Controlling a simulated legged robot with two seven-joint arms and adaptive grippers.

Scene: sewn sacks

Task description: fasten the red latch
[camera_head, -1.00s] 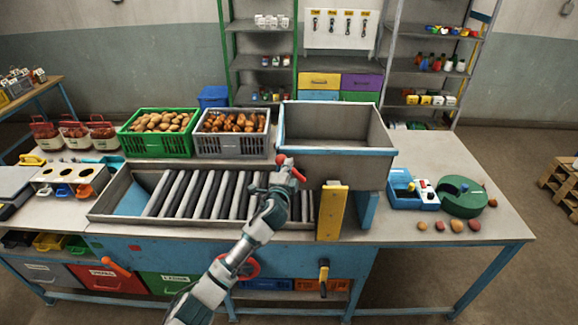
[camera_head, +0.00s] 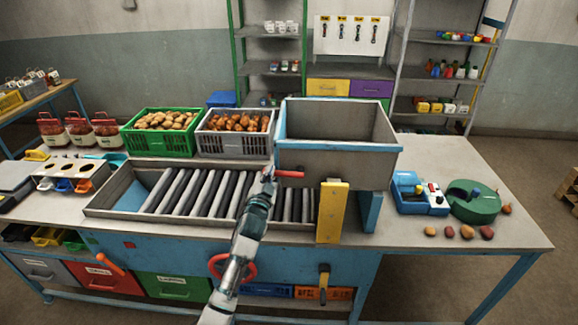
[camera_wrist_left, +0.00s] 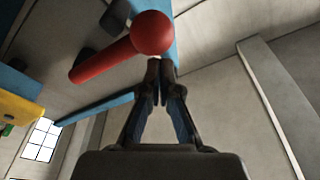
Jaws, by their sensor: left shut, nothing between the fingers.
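The red latch (camera_head: 289,174) is a short red lever on the front of the grey hopper (camera_head: 335,128), near its left end. It lies roughly level in the head view. In the left wrist view the latch shows large as a red rod with a round ball end (camera_wrist_left: 152,33). My left gripper (camera_head: 268,174) is at the latch's left end. Its fingers (camera_wrist_left: 161,72) are shut and empty, with tips close below the ball. I cannot tell whether they touch it. My right gripper is out of view.
A roller conveyor (camera_head: 198,192) lies left of and below the hopper, with a yellow upright plate (camera_head: 332,212) at its right end. A green crate (camera_head: 160,145) and a grey crate (camera_head: 234,146) stand behind. A blue box (camera_head: 418,205) and green round device (camera_head: 474,208) sit right.

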